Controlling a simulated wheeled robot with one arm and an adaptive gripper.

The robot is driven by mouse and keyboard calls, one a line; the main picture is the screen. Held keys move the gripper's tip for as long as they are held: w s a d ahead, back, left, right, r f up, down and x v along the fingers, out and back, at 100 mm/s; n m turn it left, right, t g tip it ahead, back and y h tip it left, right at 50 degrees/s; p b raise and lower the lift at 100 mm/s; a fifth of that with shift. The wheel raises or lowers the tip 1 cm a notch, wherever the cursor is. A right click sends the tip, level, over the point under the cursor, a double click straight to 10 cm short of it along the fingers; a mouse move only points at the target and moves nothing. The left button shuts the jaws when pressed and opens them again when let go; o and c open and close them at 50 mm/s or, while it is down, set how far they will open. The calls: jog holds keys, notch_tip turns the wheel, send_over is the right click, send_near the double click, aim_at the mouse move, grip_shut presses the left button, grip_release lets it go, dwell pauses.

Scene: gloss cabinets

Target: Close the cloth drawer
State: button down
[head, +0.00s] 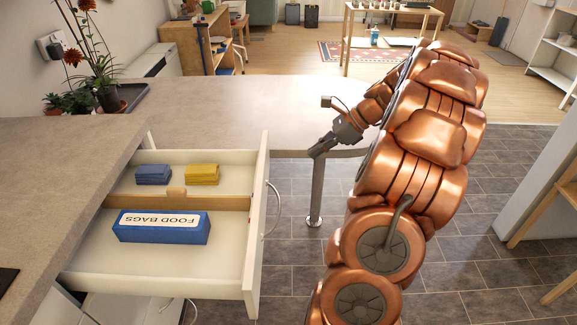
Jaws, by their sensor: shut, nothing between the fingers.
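The cloth drawer (257,225) is pulled out from under the left counter, with its white front panel and a curved metal handle (273,208) facing right. Inside are a folded blue cloth (153,174), a folded yellow cloth (202,174) and a blue box labelled "FOOD BAGS" (160,232). A wooden divider (225,203) separates the cloths from the box. My gripper (314,153) is shut and empty, up and to the right of the handle, near the edge of the far counter, apart from the drawer.
The left counter (60,170) and far counter (230,105) border the drawer. A metal post (316,190) stands under the far counter. Potted plants (105,90) sit at the back left. Tiled floor (295,255) is open right of the drawer. A wooden shelf stands at the right (545,215).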

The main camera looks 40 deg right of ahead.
jog(key=w+a+r+x, duration=0.1)
jog(key=r+x, duration=0.1)
jog(key=x, duration=1)
jog(key=shift+w+a+f, duration=0.25)
jog(key=shift+a, duration=0.2)
jog(key=shift+a, duration=0.1)
